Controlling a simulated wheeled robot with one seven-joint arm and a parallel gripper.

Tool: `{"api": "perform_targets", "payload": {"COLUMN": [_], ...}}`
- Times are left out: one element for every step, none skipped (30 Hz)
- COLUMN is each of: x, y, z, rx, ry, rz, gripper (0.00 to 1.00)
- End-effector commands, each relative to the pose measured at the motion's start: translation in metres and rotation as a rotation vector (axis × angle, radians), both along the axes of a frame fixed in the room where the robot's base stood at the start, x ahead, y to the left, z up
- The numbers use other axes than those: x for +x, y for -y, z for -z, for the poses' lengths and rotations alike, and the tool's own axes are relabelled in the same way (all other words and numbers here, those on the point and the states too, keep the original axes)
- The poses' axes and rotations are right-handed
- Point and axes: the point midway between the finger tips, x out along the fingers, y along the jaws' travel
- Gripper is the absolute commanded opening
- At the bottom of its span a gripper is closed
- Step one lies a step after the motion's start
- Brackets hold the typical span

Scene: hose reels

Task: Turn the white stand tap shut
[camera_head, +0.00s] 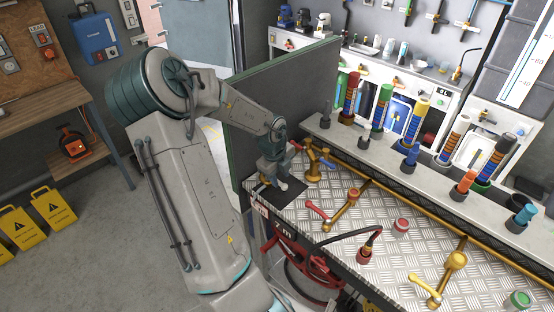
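My gripper (272,183) is at the left end of the metal-plated bench (385,235), low over a dark square patch. Its fingers are small and partly hidden by the wrist, so their opening is unclear. A brass stand tap (314,166) with a red lever rises just right of the gripper. Another brass tap with a red lever (316,209) lies farther along the bench. I cannot tell for certain which tap is the white one.
A brass pipe (400,193) runs along the back of the bench, below a ledge with several coloured hose nozzles (411,156). A green-edged panel (285,95) stands behind my arm. A red hose reel (300,262) is under the bench. Yellow floor signs (52,207) stand at left.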

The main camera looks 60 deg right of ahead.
Motion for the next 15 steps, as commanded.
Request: {"api": "perform_targets", "payload": {"x": [0.002, 0.003, 0.002, 0.002, 0.003, 0.002, 0.003, 0.003, 0.003, 0.003, 0.003, 0.003, 0.003, 0.003, 0.003], "y": [-0.002, -0.003, -0.005, -0.006, -0.007, -0.008, -0.01, -0.011, -0.012, -0.013, -0.014, -0.015, -0.016, -0.017, -0.017], "z": [-0.012, -0.018, -0.027, -0.033, -0.039, -0.048, -0.053, -0.059, -0.067, -0.072, -0.076, -0.082, -0.086, -0.09, -0.093], "rx": [-0.003, -0.003, -0.002, -0.003, -0.002, -0.003, -0.002, -0.002, -0.002, -0.002, -0.001, -0.001, 0.0, 0.0, 0.0], "ry": [0.004, 0.003, 0.004, 0.003, 0.004, 0.003, 0.004, 0.003, 0.004, 0.003, 0.002, 0.002, 0.002, 0.001, 0.001], "rz": [-0.002, -0.004, -0.002, -0.002, -0.002, -0.001, -0.001, -0.001, 0.0, 0.0, 0.001, 0.003, 0.003, 0.002, 0.003], "gripper": [0.35, 0.35, 0.35, 0.35, 0.35, 0.35, 0.35, 0.35, 0.35, 0.35, 0.35, 0.35, 0.35, 0.35, 0.35]}}
